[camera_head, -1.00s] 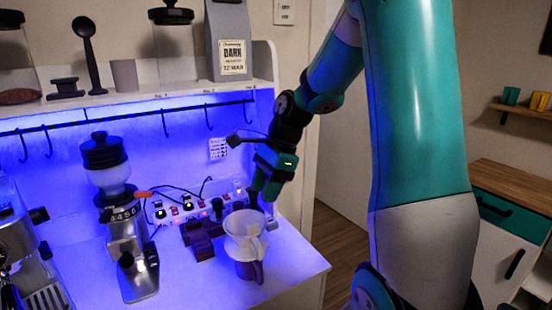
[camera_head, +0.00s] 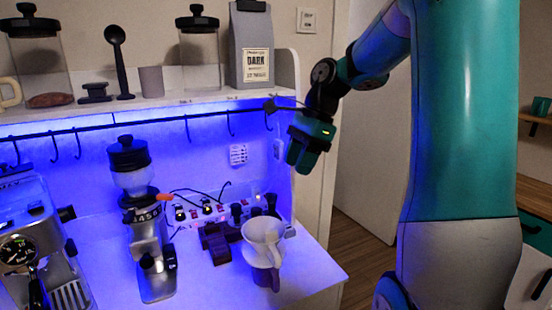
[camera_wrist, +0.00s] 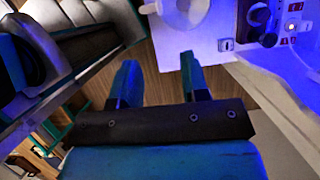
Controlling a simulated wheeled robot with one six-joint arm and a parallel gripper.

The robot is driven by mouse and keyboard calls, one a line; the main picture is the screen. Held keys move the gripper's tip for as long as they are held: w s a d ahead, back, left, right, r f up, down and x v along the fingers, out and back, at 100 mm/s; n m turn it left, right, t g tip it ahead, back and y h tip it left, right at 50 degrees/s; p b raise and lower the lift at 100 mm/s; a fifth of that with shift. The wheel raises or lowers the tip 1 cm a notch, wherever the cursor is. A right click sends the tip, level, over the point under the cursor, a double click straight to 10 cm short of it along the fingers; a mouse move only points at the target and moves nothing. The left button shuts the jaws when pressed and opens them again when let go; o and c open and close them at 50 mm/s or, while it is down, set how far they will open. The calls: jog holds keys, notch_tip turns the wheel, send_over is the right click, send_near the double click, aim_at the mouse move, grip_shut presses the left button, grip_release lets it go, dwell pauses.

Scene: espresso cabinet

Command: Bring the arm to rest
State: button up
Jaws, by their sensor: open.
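My gripper (camera_head: 302,158) is raised above the right end of the cabinet counter (camera_head: 318,268), in front of the right side panel. In the wrist view its two fingers (camera_wrist: 158,85) are apart with nothing between them, and the wooden floor (camera_wrist: 235,98) lies below. My teal arm reaches down to it from the upper right in the head view. A white dripper (camera_head: 263,236) sits on a cup (camera_head: 265,277) near the counter's right end, below the gripper and apart from it. The dripper also shows at the top of the wrist view (camera_wrist: 185,12).
A grinder (camera_head: 150,250) and an espresso machine (camera_head: 42,235) stand to the left. A power strip (camera_head: 210,211) lies at the back of the counter. A shelf (camera_head: 150,103) above holds jars and a grey coffee bag (camera_head: 250,50). A hook rail (camera_head: 110,125) runs below it.

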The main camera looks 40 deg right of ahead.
jog(key=s+a+f+n+b, duration=0.1)
jog(key=s+a+f+n, duration=0.1)
jog(key=a+n, duration=0.6)
jog(key=s+a+f+n+b, duration=0.1)
jog(key=s+a+n+b, duration=0.15)
jog(key=a+n, duration=0.65)
jog(key=s+a+f+n+g+b, duration=0.1)
jog(key=s+a+f+n, duration=0.3)
jog(key=s+a+n, duration=0.6)
jog(key=shift+s+a+f+n, duration=0.2)
jog(key=shift+s+f+n, duration=0.15)
jog(key=shift+s+n, duration=0.35)
jog(key=shift+w, duration=0.1)
